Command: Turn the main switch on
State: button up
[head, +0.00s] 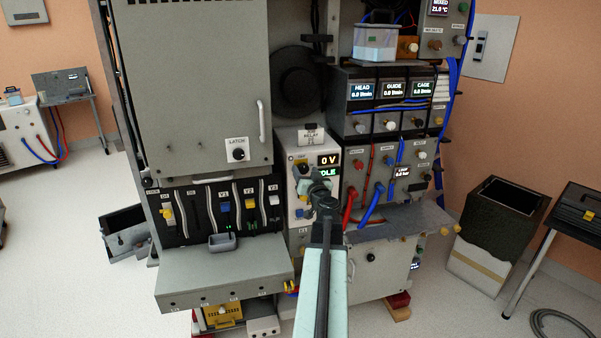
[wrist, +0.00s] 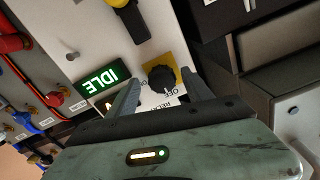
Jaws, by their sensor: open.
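A black rotary knob (wrist: 160,77) on a yellow plate, lettered OFF, shows in the wrist view; I take it for the main switch. In the head view this switch (head: 301,168) is on the light panel (head: 294,143), partly covered by my gripper (head: 320,190). In the wrist view my gripper (wrist: 160,86) is open, a finger on each side of the knob in the picture; I cannot tell whether they touch it. A display reads IDLE (wrist: 102,78); above it in the head view another reads 0 V (head: 328,160).
A second yellow-and-black control (wrist: 126,14) is on the same panel. Red and blue hoses (head: 365,205) and a grey shelf (head: 405,222) lie to the right. A cabinet door with a latch knob (head: 238,154) and a row of switches are to the left.

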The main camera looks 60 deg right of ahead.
jog(key=shift+w+a, duration=0.1)
grip_shut()
jog(key=shift+m, duration=0.3)
jog(key=m, duration=0.3)
jog(key=shift+m, duration=0.4)
jog(key=m, duration=0.4)
jog(key=shift+m, duration=0.3)
jog(key=m, duration=0.4)
jog(key=shift+m, duration=2.5)
